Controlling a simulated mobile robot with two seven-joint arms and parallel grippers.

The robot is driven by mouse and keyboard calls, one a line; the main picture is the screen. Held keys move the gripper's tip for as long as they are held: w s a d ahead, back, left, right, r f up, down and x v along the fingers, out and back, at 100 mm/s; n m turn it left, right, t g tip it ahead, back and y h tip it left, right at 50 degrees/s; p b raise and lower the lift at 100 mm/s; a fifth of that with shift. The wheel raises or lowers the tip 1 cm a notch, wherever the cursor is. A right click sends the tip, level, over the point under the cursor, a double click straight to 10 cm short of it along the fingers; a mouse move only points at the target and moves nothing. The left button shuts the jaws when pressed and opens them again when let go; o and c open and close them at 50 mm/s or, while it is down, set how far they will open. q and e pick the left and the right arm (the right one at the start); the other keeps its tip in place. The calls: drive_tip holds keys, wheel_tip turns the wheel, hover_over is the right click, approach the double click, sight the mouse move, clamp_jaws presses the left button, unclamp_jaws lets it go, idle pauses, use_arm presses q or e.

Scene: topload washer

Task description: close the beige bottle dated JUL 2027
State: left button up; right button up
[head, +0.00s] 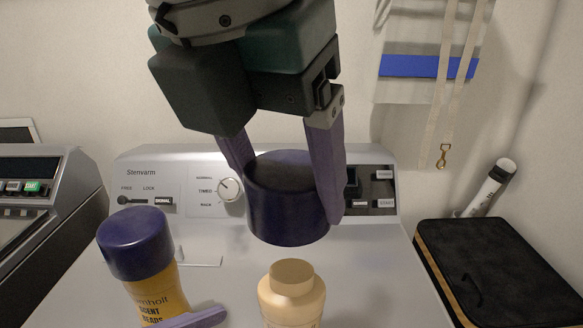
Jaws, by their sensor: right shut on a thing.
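The beige bottle (291,305) stands upright at the bottom centre, cut off by the picture's edge. Its short, narrower tan top (292,274) shows, with no purple cap on it. No date can be read. My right gripper (287,190) is shut on a large dark purple cap (283,222), one finger on each side. It holds the cap in the air, apart from the bottle and above it in the picture. A purple finger, seemingly of my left gripper (197,318), shows at the bottom edge beside a yellow bottle; the rest is hidden.
The yellow bottle (157,300) with a purple cap (136,243) on it stands left of the beige one. The washer's control panel (200,185) is behind. A black box (500,265) is at the right. Straps (446,80) hang on the wall.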

sight(309, 311)
use_arm(q)
drive_tip(key=x, duration=1.1)
drive_tip(key=shift+w+d+f, duration=0.15)
drive_tip(key=shift+d, duration=0.1)
drive_tip(key=shift+c, duration=0.2)
clamp_jaws()
idle(0.4)
